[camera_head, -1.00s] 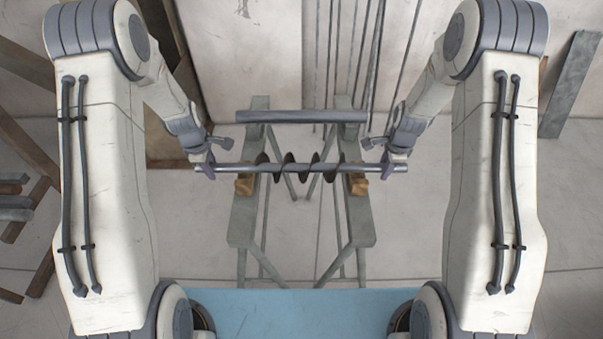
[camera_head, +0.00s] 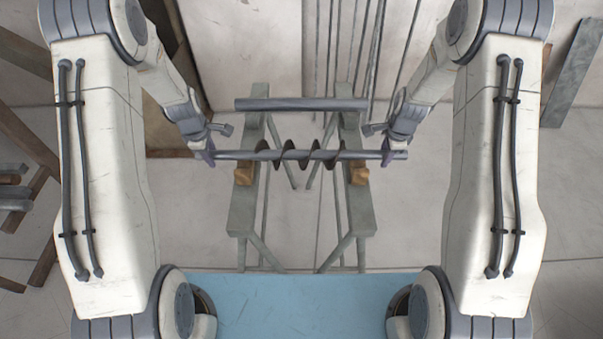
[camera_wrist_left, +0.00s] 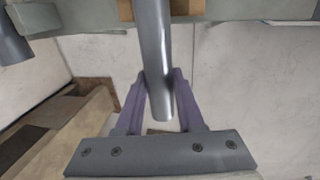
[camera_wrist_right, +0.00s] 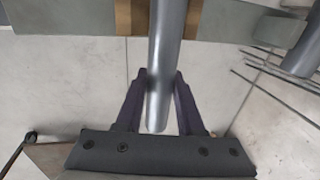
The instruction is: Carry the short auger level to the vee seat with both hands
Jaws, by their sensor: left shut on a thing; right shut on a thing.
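The short auger (camera_head: 302,155) is a grey shaft with dark spiral flights in its middle. It looks level in the head view. My left gripper (camera_head: 208,156) is shut on its left end, and my right gripper (camera_head: 388,157) is shut on its right end. The wrist views show the shaft between the purple fingers of the left (camera_wrist_left: 160,88) and right (camera_wrist_right: 160,88) grippers. The seat's two wooden blocks, left (camera_head: 245,173) and right (camera_head: 357,173), sit on the trestle arms. The shaft passes across them in the picture; I cannot tell whether it touches.
A thick grey pipe (camera_head: 301,104) lies across the grey-green trestle (camera_head: 243,210) beyond the auger. A blue surface (camera_head: 300,300) is at the bottom. Thin rods lean on the back wall. Timber and metal pieces stand at left and right. Open floor lies around the trestle.

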